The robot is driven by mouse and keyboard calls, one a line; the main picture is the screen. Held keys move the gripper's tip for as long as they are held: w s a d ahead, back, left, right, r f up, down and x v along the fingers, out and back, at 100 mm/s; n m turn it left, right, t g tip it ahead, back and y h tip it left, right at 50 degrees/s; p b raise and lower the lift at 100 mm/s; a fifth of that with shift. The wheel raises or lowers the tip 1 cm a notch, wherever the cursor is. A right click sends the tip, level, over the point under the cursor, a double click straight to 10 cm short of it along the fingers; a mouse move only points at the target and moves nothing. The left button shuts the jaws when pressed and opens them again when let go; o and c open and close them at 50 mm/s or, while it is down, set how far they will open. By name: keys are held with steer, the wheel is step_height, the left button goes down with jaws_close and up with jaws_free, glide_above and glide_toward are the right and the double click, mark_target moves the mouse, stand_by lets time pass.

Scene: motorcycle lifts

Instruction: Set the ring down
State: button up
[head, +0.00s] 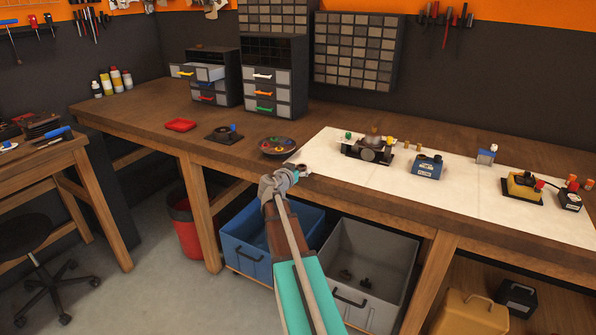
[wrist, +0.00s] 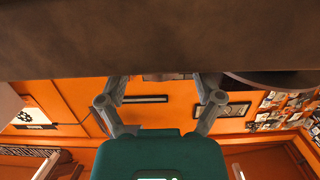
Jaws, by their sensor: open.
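My gripper (head: 297,174) is at the front edge of the long brown bench, by the left end of the white mat (head: 470,197). In the wrist view my gripper (wrist: 160,84) has its two grey fingers spread wide apart, with nothing clearly held between them. Their tips meet the edge of a large brown surface that fills the top of that view. I cannot make out a ring for certain in either view. A round dark dish (head: 277,151) with small coloured pieces lies just behind and left of my gripper.
A metal assembly (head: 368,152), a blue block (head: 426,167) and a yellow block (head: 522,187) stand on the mat. Blue and grey bins (head: 395,250) are below.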

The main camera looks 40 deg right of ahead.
steer(key=shift+r, duration=0.15)
steer(key=shift+a, duration=0.15)
steer(key=p+v, duration=0.2)
steer(key=v, duration=0.9)
steer(key=shift+s+a, duration=0.3)
steer(key=shift+w, duration=0.1)
stand_by(0.4)
